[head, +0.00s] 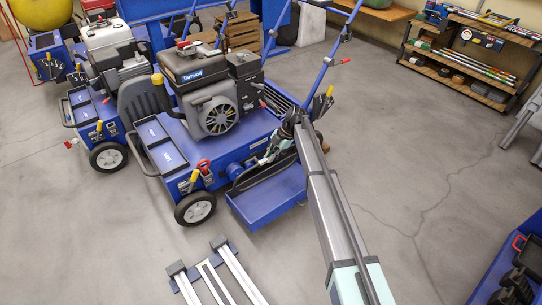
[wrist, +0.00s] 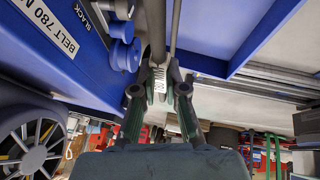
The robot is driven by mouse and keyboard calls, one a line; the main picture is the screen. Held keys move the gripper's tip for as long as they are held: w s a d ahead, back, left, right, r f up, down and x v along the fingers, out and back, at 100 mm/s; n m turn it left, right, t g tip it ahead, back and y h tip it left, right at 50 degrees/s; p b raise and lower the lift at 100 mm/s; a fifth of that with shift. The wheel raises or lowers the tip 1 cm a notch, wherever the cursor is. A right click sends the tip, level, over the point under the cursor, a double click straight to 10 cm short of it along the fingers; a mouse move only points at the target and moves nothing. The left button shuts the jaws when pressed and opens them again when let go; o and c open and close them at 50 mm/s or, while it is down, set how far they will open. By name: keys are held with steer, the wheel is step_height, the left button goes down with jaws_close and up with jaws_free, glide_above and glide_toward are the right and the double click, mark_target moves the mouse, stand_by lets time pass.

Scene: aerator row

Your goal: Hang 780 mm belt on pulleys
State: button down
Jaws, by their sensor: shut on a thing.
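My gripper (wrist: 160,88) is shut on a black belt (wrist: 157,35) that carries a small white printed tag. In the wrist view the belt's strands run up and away from the fingers, beside blue pulleys (wrist: 124,45) on the machine's side. In the head view the blue aerator (head: 262,140) has its side open, and my gripper (head: 270,155) is at it, with the dark belt loop (head: 272,178) and a blue pulley (head: 235,170) just below. A label reading "BELT 780 M… BLACK" (wrist: 62,30) is on the blue panel. I cannot tell whether the belt sits on any pulley.
A blue open cover (head: 268,204) juts out below the belt. The engine (head: 212,95) stands above. Pale rails (head: 215,275) lie on the floor in front. More blue machines (head: 50,60) stand left and a shelf (head: 465,62) stands back right.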

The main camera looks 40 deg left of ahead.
steer(key=shift+w+a+f+b, duration=0.1)
steer(key=shift+a+f+b, duration=0.2)
steer(key=shift+f, duration=0.45)
steer(key=shift+a+f+b, duration=0.1)
steer(key=shift+f+b, duration=0.3)
steer(key=shift+f, duration=0.3)
steer(key=shift+w+a, duration=0.2)
steer(key=shift+a, duration=0.4)
steer(key=shift+w+a, duration=0.15)
steer(key=shift+a, duration=0.45)
steer(key=shift+p, duration=0.6)
steer(key=shift+w+a+p, duration=0.15)
steer(key=shift+w+a, duration=0.1)
steer(key=shift+a, duration=0.7)
steer(key=shift+w+a+p, duration=0.15)
steer(key=shift+w+a, duration=0.15)
steer(key=shift+a, duration=0.7)
steer(key=shift+w+a+p, duration=0.15)
steer(key=shift+w+a, duration=0.1)
steer(key=shift+a, duration=0.7)
steer(key=shift+f, duration=0.35)
stand_by(0.4)
steer(key=c, duration=1.1)
jaws_free()
steer(key=shift+c, duration=0.2)
steer(key=shift+w+r, duration=0.1)
